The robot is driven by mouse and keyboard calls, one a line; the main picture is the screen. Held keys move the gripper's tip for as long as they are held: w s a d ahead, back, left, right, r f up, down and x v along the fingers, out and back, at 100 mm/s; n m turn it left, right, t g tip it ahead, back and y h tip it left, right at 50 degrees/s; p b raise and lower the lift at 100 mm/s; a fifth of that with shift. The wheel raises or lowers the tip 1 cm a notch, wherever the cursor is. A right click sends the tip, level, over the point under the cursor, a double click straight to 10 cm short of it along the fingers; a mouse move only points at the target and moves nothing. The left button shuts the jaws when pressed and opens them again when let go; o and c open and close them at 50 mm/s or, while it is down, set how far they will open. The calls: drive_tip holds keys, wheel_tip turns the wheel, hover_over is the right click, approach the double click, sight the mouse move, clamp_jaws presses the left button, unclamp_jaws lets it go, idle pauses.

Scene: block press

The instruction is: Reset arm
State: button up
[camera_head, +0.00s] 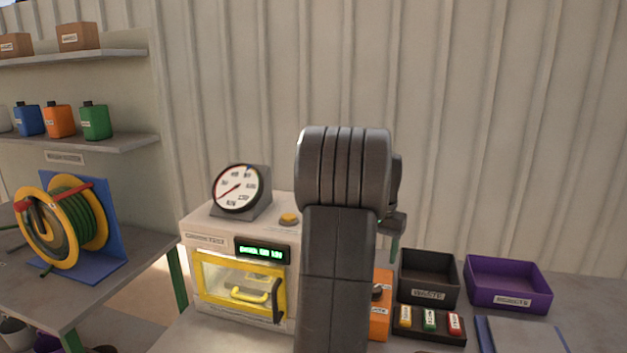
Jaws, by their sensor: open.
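My arm (340,240) rises upright in the middle of the picture and hides what is behind it. A small part of my gripper (395,232) shows past the arm's right side, above the table. It is open, and I see nothing held in it. Most of it is hidden by the arm. The block press (205,226) stands left of the arm, with a yellow-framed door (240,287), a green lit display (262,251) and a dial gauge (238,188) on top. The door looks shut.
A black waste bin (428,293), a purple bin (508,300) and a small rack (429,335) of labelled coloured pieces stand right of the arm. An orange box (381,318) is partly hidden. A hose reel (62,228) stands on the left table.

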wheel_tip(320, 180, down, 11)
drive_tip(key=shift+s+f+p, duration=0.1)
drive_tip(key=shift+p, duration=0.2)
drive_tip(key=shift+n, duration=0.4)
drive_tip(key=n+b, duration=0.1)
drive_tip(key=n, duration=0.3)
drive_tip(key=shift+n, duration=0.3)
drive_tip(key=n+b, duration=0.1)
drive_tip(key=n, duration=0.5)
drive_tip(key=shift+r+n, duration=0.35)
drive_tip(key=shift+n, duration=0.05)
wheel_tip(320, 180, up, 8)
drive_tip(key=shift+r, duration=0.1)
